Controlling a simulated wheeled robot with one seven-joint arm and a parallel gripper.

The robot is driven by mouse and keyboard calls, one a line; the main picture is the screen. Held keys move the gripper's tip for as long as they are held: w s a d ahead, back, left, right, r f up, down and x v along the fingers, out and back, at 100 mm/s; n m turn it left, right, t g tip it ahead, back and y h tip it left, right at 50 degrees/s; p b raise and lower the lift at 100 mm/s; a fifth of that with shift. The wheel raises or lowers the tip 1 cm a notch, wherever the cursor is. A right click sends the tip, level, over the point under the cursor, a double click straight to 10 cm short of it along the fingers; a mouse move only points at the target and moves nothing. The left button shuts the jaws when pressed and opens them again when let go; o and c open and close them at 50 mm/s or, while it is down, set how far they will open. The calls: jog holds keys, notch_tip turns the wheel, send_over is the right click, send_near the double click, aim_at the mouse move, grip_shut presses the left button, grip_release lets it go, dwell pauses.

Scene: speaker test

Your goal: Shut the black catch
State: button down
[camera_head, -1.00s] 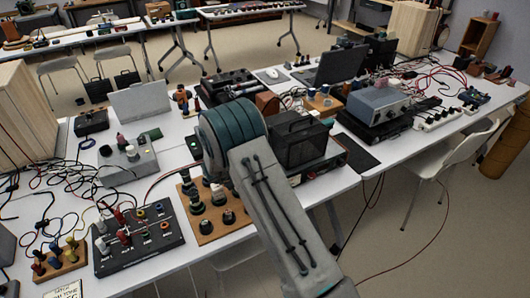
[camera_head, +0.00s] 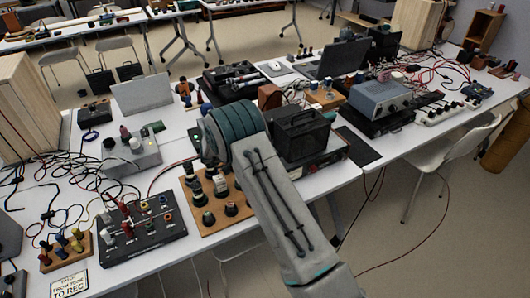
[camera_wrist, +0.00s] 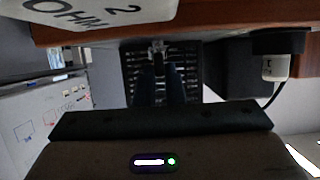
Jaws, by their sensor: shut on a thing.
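In the wrist view my gripper (camera_wrist: 158,66) points away from the camera, its two dark fingers close together. Their tips are at a small part with grey, metallic-looking edges, in front of a dark slatted surface (camera_wrist: 185,58). I take this part for the black catch, but it is small and dim, and its position cannot be read. In the head view a black box (camera_head: 297,135) with a top handle stands on a device at mid-table. My own arm hides my gripper there, and no catch can be made out.
A wooden board with several dark knobs (camera_head: 236,222) and a black panel with coloured sockets (camera_head: 173,232) lie left of my arm. A grey instrument (camera_head: 380,97) stands to the right. Loose cables cover the left table. In the wrist view a white label (camera_wrist: 95,10) and brown edge are close above.

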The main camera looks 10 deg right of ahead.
jog(key=c, duration=1.5)
grip_release()
jog(key=shift+d, duration=0.1)
jog(key=shift+s+a+r, duration=0.1)
jog(key=shift+a+r, duration=0.05)
jog(key=shift+a, duration=0.35)
jog(key=b+v, duration=0.2)
jog(key=v, duration=1.1)
